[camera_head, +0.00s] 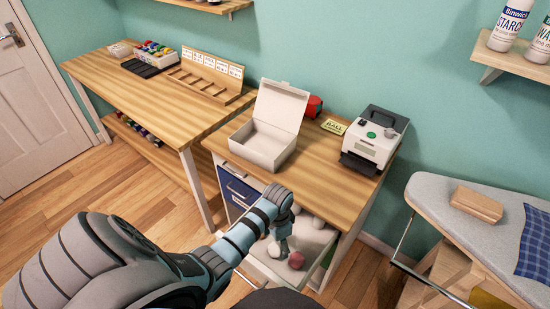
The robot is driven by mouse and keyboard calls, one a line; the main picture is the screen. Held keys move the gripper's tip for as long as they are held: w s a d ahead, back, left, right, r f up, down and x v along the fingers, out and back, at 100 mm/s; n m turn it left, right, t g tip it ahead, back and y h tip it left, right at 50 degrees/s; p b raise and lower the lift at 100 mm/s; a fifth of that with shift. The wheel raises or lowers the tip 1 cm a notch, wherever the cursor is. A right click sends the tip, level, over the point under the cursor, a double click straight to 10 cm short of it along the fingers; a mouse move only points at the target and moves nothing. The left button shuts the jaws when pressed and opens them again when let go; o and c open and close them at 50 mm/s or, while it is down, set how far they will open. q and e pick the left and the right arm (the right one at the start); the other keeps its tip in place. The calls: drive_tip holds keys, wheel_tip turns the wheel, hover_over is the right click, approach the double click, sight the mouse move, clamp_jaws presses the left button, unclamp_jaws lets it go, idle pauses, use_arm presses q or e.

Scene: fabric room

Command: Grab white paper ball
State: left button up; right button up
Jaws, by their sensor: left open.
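An open drawer (324,254) under the right-hand wooden table holds several small balls. A white ball (273,250) lies just left of my left gripper (284,253), and another white ball (318,223) lies farther back to the right. A pink ball (296,261) lies close on the gripper's right. My left gripper points down into the drawer and is open. Its fingertips are small and dark here, and I cannot tell whether they touch a ball. My left forearm hides part of the drawer's left side. My right gripper is not in view.
On the table above stand an open white box (268,138), a label printer (374,140) and a yellow "BALL" card (333,127). Blue-fronted drawers (238,187) are shut at left. An ironing board (470,225) stands at right.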

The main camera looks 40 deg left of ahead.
sight(276, 248)
use_arm(q)
drive_tip(key=f, duration=0.2)
drive_tip(key=f+b, duration=0.1)
drive_tip(key=f, duration=0.2)
drive_tip(key=shift+s+b, duration=0.2)
drive_tip(key=shift+b, duration=0.1)
drive_tip(key=shift+s+r, duration=0.1)
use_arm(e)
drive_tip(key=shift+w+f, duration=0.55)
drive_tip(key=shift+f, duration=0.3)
use_arm(q)
drive_tip(key=shift+c, duration=0.5)
drive_tip(key=c, duration=0.7)
drive_tip(key=shift+r, duration=0.1)
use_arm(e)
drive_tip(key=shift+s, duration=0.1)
